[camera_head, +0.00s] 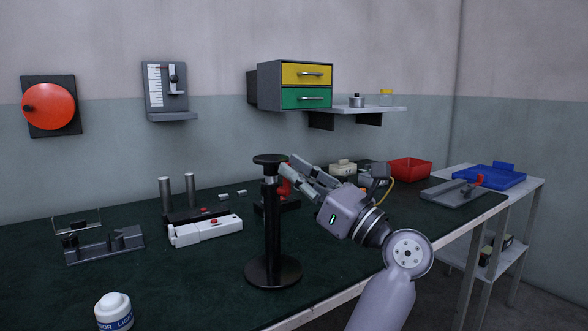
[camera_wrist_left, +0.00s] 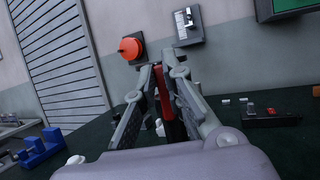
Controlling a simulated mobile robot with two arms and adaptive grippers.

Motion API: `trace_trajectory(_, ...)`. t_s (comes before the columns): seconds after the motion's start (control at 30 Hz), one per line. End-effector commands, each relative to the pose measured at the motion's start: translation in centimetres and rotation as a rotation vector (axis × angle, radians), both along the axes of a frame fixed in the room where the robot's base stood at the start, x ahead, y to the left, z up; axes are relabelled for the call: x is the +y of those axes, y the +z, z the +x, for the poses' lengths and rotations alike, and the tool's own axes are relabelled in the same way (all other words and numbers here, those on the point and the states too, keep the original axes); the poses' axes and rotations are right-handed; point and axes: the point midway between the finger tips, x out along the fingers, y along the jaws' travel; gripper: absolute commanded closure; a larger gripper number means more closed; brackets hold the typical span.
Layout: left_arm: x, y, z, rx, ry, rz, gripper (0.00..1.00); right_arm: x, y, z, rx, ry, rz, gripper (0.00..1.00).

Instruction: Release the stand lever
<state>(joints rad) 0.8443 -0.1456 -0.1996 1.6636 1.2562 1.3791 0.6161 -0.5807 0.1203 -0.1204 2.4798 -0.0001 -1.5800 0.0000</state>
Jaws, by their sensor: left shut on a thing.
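The black stand (camera_head: 271,235) stands upright on the dark green table top. It has a round base, a slim column and a small flat round top. My left gripper (camera_head: 287,170) reaches in from the right, its fingertips at the column just under the top. In the left wrist view the gripper (camera_wrist_left: 165,78) is closed around a narrow red piece, which I take as the stand lever (camera_wrist_left: 163,95). The fingers hide much of the lever, and its exact angle is unclear. My right gripper is not in view.
A white device (camera_head: 206,231) and a grey fixture (camera_head: 105,244) lie left of the stand. A white bottle (camera_head: 114,311) stands at the front left. A red bin (camera_head: 410,168) and a grey tray (camera_head: 452,193) sit at the right. Open table surface lies left of the stand's base.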

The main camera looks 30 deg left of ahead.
Motion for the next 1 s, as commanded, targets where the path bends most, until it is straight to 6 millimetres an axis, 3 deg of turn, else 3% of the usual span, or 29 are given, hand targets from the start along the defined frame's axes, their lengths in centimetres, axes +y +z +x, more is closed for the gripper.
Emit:
trace_trajectory(0.27,0.0,0.0,0.0,0.011,0.001,0.001,1.00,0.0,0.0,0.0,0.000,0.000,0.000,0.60)
trace_trajectory(0.3,0.0,0.0,0.0,0.011,0.001,0.001,0.88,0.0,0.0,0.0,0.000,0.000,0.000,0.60)
trace_trajectory(0.6,0.0,0.0,0.0,0.009,0.001,0.002,0.70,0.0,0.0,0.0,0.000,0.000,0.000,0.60)
trace_trajectory(0.87,0.0,0.0,0.0,0.009,0.001,0.002,0.70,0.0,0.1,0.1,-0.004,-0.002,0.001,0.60)
trace_trajectory(1.0,-1.2,-0.5,0.0,0.011,-0.003,0.001,0.70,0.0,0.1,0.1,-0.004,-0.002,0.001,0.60)
